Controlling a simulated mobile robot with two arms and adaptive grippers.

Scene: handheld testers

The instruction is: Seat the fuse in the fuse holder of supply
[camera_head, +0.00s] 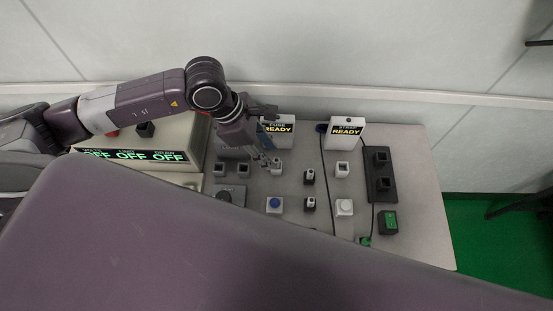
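The supply is likely the beige box (178,134) at the left, with three green OFF readouts on its front. My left gripper (265,160) points down in front of that sign, just left of a small white socket-like block (277,167). Its fingers are too small to tell whether they are open or shut, or whether they hold a fuse. I cannot make out the fuse or the supply's fuse holder. My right gripper is not in view.
The grey table (415,165) also carries a second READY sign (346,132), a blue button (275,203), a black two-socket strip (381,173) and a green switch (389,222). Black cables cross the table. A large purple link of mine hides the front.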

